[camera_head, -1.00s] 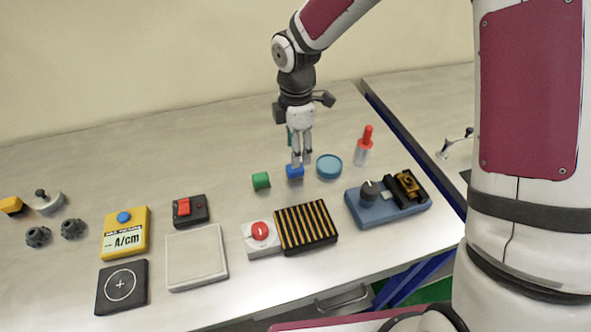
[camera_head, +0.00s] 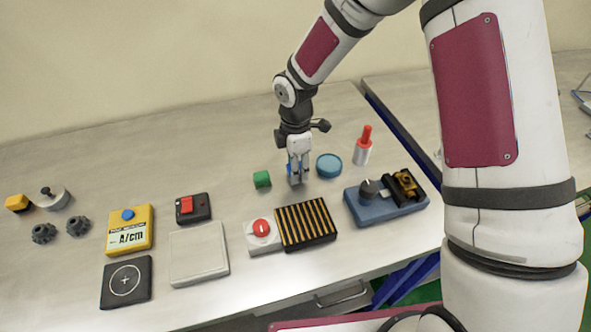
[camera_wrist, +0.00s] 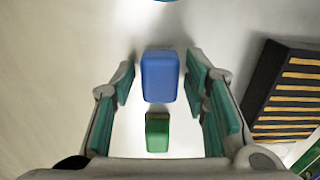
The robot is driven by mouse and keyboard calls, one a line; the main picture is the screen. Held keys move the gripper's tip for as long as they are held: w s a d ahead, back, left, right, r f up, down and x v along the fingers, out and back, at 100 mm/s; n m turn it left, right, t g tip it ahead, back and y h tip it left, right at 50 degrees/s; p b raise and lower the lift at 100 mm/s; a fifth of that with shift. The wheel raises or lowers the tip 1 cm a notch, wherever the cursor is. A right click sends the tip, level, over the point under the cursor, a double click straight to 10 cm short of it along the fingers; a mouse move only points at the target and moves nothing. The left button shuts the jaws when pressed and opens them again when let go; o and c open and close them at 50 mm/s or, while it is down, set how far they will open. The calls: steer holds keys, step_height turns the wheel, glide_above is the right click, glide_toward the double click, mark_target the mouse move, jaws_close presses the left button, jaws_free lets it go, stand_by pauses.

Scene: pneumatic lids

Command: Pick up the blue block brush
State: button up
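The blue block (camera_wrist: 160,75) lies between the two fingers of my gripper (camera_wrist: 159,88) in the wrist view, with a gap on each side. In the head view my gripper (camera_head: 297,178) points down at the table and mostly hides the blue block (camera_head: 289,169), of which a small blue part shows. My gripper is open around the block. A green block (camera_head: 262,179) stands a little to the left of it on the table. In the wrist view the green block (camera_wrist: 157,132) shows below the blue one. No brush bristles can be made out.
A round blue lid (camera_head: 328,165) and a red-topped bottle (camera_head: 363,146) stand to the right of my gripper. A black-and-orange striped block (camera_head: 306,224) lies in front. A blue device (camera_head: 386,199) is at the right. The table behind my gripper is clear.

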jaws_close()
step_height(320, 180, up, 10)
steer(key=shift+r+b, duration=0.1)
steer(key=shift+b, duration=0.35)
